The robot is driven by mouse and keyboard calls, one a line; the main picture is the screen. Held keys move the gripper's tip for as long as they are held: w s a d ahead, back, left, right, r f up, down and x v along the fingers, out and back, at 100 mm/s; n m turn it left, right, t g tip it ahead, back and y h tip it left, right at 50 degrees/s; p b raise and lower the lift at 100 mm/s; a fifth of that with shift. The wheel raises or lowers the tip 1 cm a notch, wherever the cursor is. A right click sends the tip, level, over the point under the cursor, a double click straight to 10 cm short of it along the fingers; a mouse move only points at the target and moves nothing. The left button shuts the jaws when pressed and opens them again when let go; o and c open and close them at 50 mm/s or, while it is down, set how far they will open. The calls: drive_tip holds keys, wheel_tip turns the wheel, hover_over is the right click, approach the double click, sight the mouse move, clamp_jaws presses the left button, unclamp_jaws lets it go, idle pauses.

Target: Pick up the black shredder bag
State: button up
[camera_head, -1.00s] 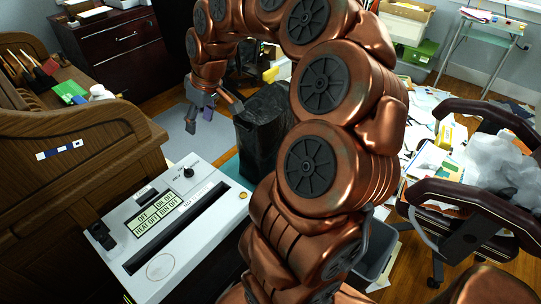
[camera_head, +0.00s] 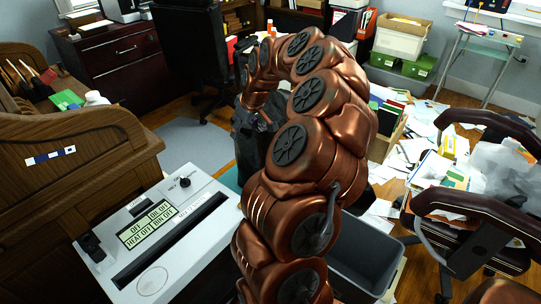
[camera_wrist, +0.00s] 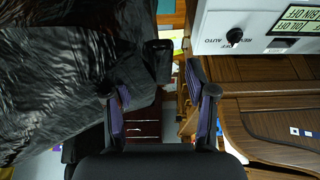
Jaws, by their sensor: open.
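The black shredder bag (camera_head: 247,152) stands on the floor beyond the shredder, mostly hidden behind my arm in the head view. In the wrist view the bag (camera_wrist: 60,75) fills the upper left as dark, wrinkled plastic. My gripper (camera_wrist: 160,108) is open, with its two fingers apart. The left finger overlaps the lower right edge of the bag; I cannot tell if they touch. No bag plastic fills the middle of the gap. In the head view my gripper is at the bag's upper part, small and dark against it.
The white shredder (camera_head: 165,235) with its slot and labels stands at the front left, beside a wooden roll-top desk (camera_head: 75,155). A grey bin (camera_head: 366,258) is right of my arm. Papers litter the floor (camera_head: 400,150) near an office chair (camera_head: 470,215).

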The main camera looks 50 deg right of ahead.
drive_tip(key=shift+x, duration=1.85)
drive_tip(key=shift+w+r, duration=0.1)
drive_tip(key=shift+w, duration=0.05)
clamp_jaws()
